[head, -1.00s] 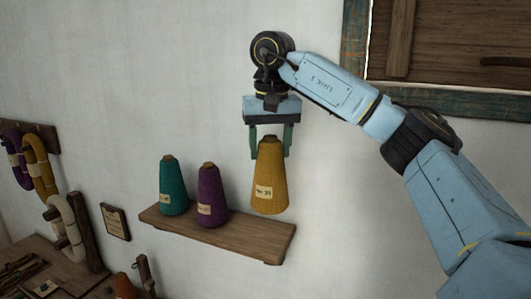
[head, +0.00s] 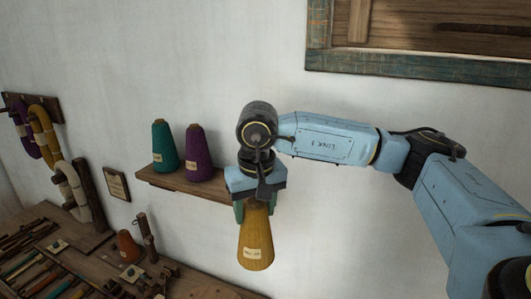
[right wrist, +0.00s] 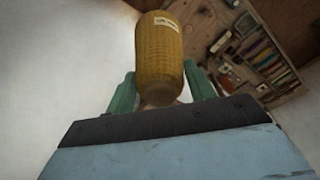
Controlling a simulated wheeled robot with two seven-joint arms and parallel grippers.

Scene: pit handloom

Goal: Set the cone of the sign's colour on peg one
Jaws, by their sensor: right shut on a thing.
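My right gripper (head: 256,207) is shut on the yellow cone (head: 256,240) near its top. The cone hangs upright in the air, in front of the shelf's right part and lower than its board. In the right wrist view the yellow cone (right wrist: 160,48) sits between the two green fingers (right wrist: 160,92). A teal cone (head: 164,147) and a purple cone (head: 197,155) stand on the wall shelf (head: 170,181). A small framed sign (head: 117,184) hangs on the wall left of the shelf; its writing is too small to read. My left gripper is not in view.
A wooden bench (head: 103,262) with several tools runs along the lower left. Yarn hanks (head: 42,135) hang at far left. A framed window (head: 430,65) is at upper right.

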